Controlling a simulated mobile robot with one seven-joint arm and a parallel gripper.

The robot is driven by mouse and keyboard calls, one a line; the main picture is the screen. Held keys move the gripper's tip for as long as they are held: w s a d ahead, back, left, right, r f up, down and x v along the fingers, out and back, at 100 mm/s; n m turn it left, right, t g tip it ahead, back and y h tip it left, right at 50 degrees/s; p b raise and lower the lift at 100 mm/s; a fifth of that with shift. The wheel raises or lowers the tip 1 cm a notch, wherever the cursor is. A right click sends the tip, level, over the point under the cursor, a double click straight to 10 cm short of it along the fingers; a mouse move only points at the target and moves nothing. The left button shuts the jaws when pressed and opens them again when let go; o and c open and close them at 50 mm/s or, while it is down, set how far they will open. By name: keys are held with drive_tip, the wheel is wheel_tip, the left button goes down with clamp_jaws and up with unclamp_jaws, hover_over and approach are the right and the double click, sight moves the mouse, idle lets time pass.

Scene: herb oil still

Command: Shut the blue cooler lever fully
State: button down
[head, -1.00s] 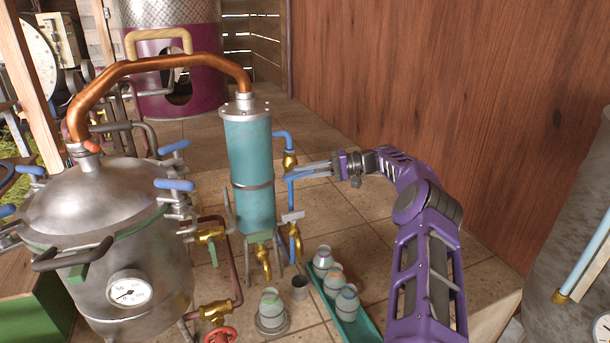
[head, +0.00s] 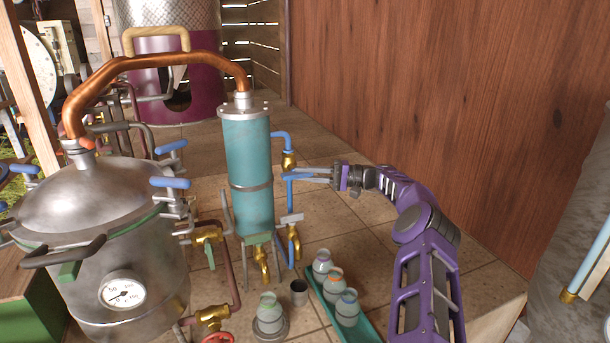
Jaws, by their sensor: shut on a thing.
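The teal cooler column (head: 249,165) stands upright in the middle of the head view. A blue pipe runs from its right side into a brass valve (head: 289,160). The blue cooler lever (head: 297,178) sticks out to the right from just below this valve, roughly level. My gripper (head: 310,175) comes in from the right and is shut on the lever. Its fingers hide part of the lever, so its exact angle is hard to tell.
A steel still pot (head: 95,205) with blue clamp handles stands at left, under a copper pipe (head: 150,63). A second brass valve (head: 293,240) sits below the lever. A wooden wall (head: 430,90) rises behind my arm.

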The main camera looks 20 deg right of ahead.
drive_tip(key=c, duration=0.8)
unclamp_jaws()
drive_tip(key=shift+c, duration=0.2)
drive_tip(key=v, duration=0.7)
drive_tip(key=shift+d+b, duration=0.2)
drive_tip(key=shift+b, duration=0.25)
drive_tip(key=shift+s, duration=0.1)
